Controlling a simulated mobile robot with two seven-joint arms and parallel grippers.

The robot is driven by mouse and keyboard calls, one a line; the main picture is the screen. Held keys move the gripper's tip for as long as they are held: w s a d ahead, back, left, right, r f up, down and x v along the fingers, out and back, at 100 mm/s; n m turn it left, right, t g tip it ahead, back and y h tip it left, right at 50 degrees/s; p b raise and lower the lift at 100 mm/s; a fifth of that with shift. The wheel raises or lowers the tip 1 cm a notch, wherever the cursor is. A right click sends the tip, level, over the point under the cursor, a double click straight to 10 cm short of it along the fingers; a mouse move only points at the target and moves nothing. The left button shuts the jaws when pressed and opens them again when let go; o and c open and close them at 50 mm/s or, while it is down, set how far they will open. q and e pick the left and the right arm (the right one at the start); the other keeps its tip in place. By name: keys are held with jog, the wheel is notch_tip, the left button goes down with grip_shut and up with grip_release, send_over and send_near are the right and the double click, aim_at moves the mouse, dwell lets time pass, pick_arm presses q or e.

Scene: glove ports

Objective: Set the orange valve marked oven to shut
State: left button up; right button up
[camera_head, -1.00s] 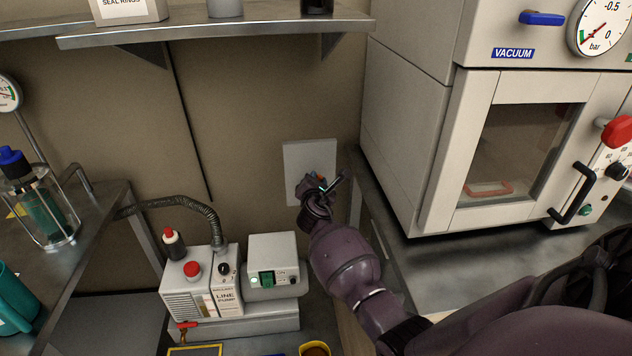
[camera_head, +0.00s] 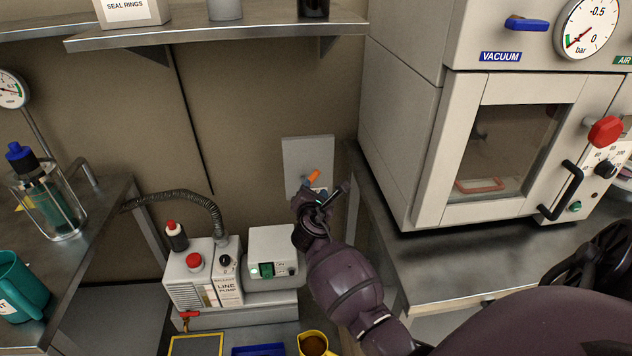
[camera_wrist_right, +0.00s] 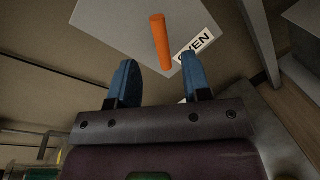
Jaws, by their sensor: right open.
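The orange valve (camera_head: 314,177) is a short bar handle on a pale grey plate (camera_head: 308,150) on the back wall. In the head view it tilts up to the right, and my right gripper hides its lower part. In the right wrist view the orange handle (camera_wrist_right: 161,42) stands beyond the fingertips, beside a white label (camera_wrist_right: 194,45) that ends in "VEN". My right gripper (camera_head: 327,194) is open just below and in front of the handle; its blue fingers (camera_wrist_right: 158,75) are apart with nothing between them. My left gripper is not in view.
A vacuum oven (camera_head: 425,130) stands on a metal bench right of the plate. A line pump (camera_head: 205,285) sits below left. A metal shelf (camera_head: 215,33) runs above. A left bench (camera_head: 110,200) carries a glass trap and a teal mug (camera_head: 22,290).

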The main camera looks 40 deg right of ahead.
jog(key=shift+v, duration=1.3)
